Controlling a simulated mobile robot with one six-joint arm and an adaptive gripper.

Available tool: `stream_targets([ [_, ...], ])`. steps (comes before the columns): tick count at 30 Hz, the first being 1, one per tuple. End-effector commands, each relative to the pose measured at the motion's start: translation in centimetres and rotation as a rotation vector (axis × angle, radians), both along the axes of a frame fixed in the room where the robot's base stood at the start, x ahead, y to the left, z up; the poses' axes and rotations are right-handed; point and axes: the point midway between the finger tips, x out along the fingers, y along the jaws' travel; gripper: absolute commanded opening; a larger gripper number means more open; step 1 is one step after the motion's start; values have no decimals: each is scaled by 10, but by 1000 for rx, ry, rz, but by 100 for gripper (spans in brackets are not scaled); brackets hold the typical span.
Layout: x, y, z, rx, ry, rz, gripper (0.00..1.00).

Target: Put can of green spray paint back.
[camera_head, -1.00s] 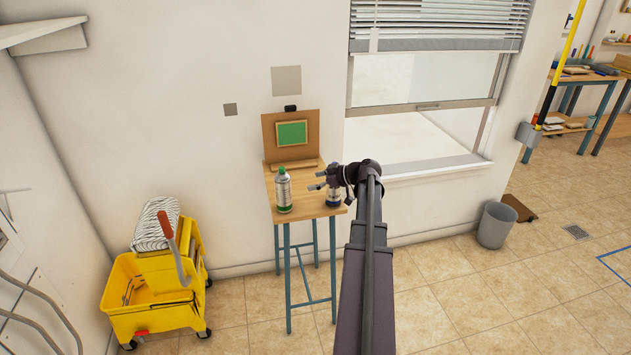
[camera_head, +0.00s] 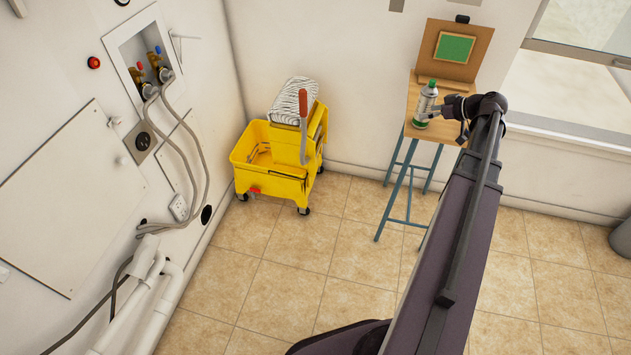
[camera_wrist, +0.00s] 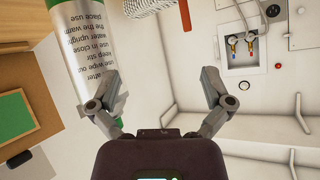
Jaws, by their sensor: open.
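The spray can (camera_head: 425,103), silver-grey with green at the top and base, stands upright on a small wooden table (camera_head: 416,92) against the wall. In the wrist view the can (camera_wrist: 82,50) is large, with printed text, at the left beside and partly behind the left finger. My gripper (camera_head: 447,106) is just right of the can in the head view. In the wrist view my gripper (camera_wrist: 159,76) has its fingers spread wide, with nothing held between them. Whether the left finger touches the can I cannot tell.
A wooden easel board with a green panel (camera_head: 454,47) stands at the table's back. A yellow mop bucket (camera_head: 252,160) with a grey mop head (camera_head: 294,98) is on the floor to the left. Hoses and pipes line the left wall. The tiled floor between is clear.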

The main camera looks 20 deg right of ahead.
Motion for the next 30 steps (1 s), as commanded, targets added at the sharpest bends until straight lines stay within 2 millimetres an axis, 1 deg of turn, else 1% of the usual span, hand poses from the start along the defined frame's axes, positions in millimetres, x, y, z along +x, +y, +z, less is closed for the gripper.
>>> stream_targets([
  [1, 2, 20, -4, 5, 38, 12, 100],
  [8, 8, 96, -26, 15, 239, 26, 100],
  [9, 8, 109, -29, 13, 275, 26, 100],
  [15, 3, 171, -46, -10, 444, 13, 100],
  [20, -6, 215, -58, -46, 568, -14, 100],
  [24, -18, 252, -66, -90, 665, -48, 100],
  [30, -37, 297, -76, -165, 782, -117, 100],
])
